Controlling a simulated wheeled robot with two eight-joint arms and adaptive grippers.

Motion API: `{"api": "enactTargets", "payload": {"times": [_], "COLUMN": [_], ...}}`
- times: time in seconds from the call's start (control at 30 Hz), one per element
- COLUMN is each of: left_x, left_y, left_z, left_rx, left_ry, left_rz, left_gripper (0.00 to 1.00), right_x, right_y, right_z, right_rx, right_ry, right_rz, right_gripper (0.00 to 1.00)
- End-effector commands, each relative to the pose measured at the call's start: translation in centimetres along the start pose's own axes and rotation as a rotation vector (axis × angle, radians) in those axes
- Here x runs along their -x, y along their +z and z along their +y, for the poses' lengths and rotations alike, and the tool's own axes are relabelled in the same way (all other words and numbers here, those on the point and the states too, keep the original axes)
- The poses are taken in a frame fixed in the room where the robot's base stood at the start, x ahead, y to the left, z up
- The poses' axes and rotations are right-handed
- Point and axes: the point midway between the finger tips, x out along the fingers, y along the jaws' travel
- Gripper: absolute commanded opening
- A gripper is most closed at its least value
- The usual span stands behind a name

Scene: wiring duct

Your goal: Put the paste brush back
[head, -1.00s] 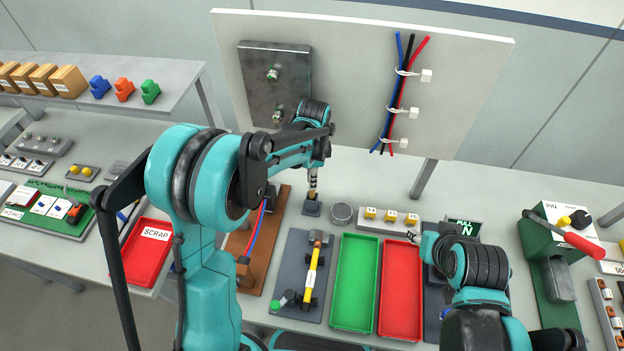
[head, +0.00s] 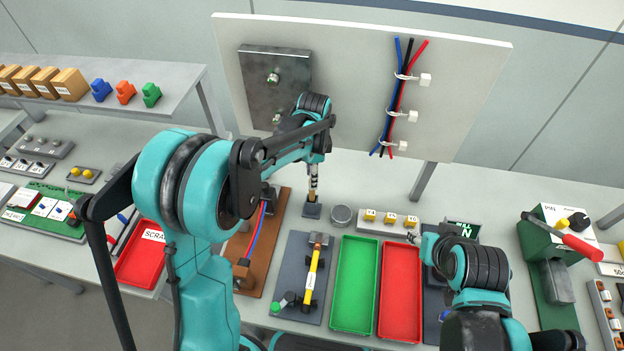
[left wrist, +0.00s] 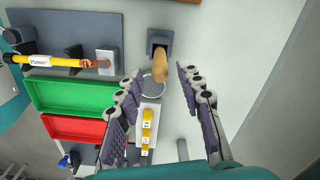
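The paste brush shows in the head view (head: 311,196) as a tan handle standing upright in a small dark square holder (head: 312,211). In the left wrist view the tan handle (left wrist: 160,66) rises from the same holder (left wrist: 159,39). My left gripper (head: 313,182) is just above the holder, over the handle's upper end. In the left wrist view its two fingers (left wrist: 160,85) are spread wide, with clear gaps between them and the handle. The brush's bristle end is hidden in the holder. My right gripper (head: 413,238) is small and partly hidden beside the red tray.
A round grey tin (head: 341,215) stands just right of the holder. A strip with yellow labelled blocks (head: 389,219), a green tray (head: 355,285) and a red tray (head: 400,290) lie nearby. An upright white panel (head: 460,90) rises behind.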

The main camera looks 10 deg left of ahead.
Motion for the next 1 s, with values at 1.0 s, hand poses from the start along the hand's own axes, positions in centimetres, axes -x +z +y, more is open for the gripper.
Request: {"api": "enactTargets", "payload": {"times": [1.0], "left_x": [14.0], "left_y": [8.0], "left_z": [9.4], "left_rx": [0.667], "left_ry": [-0.253], "left_rz": [0.233], "left_gripper": [0.37], "right_x": [1.3], "right_y": [-0.9], "right_z": [0.0], "right_rx": [0.000], "right_ry": [0.000], "right_rz": [0.000], "right_gripper": [0.40]}}
